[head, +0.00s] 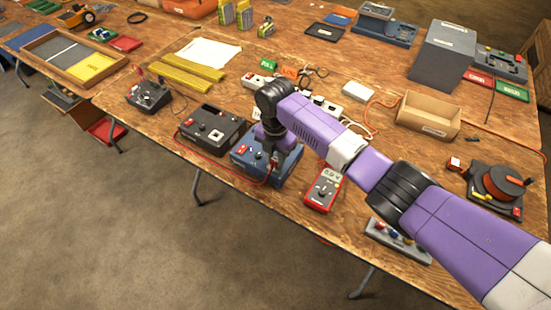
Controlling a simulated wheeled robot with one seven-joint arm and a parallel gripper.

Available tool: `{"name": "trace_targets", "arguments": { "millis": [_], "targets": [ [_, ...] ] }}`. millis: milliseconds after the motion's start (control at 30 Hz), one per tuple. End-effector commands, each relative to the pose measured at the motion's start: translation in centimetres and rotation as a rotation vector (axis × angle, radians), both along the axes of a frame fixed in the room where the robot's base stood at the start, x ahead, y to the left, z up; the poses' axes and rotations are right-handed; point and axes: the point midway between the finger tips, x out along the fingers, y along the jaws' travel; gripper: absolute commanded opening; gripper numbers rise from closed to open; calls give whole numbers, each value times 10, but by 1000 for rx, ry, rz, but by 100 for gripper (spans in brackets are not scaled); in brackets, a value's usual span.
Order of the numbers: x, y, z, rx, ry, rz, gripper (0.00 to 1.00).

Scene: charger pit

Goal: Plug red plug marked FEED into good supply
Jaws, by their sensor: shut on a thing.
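My gripper (273,166) points down over the front part of a blue box (243,160) near the table's front edge. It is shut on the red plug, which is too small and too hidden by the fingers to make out. A red cable (218,168) runs along the table's front edge and up to my gripper. Left of the blue box stands a dark grey box (205,142) with a pale socket plate and a red switch. I cannot tell whether the plug touches the blue box, and the labels are not readable.
A red multimeter (323,190) lies right of the blue box. A small box with knobs (149,98) stands to the left. Power strips (262,84) and cables lie behind my gripper. A cardboard tray (428,115) and a cable reel (497,186) are to the right.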

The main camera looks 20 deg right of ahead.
Motion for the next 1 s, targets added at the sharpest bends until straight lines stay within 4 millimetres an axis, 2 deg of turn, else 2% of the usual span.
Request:
{"name": "trace_targets", "arguments": {
  "millis": [867,900,1000],
  "targets": [
    [0,0,-1,0,0,0,0],
    [0,0,-1,0,0,0,28],
    [0,0,-1,0,0,0,48]
  ]
}}
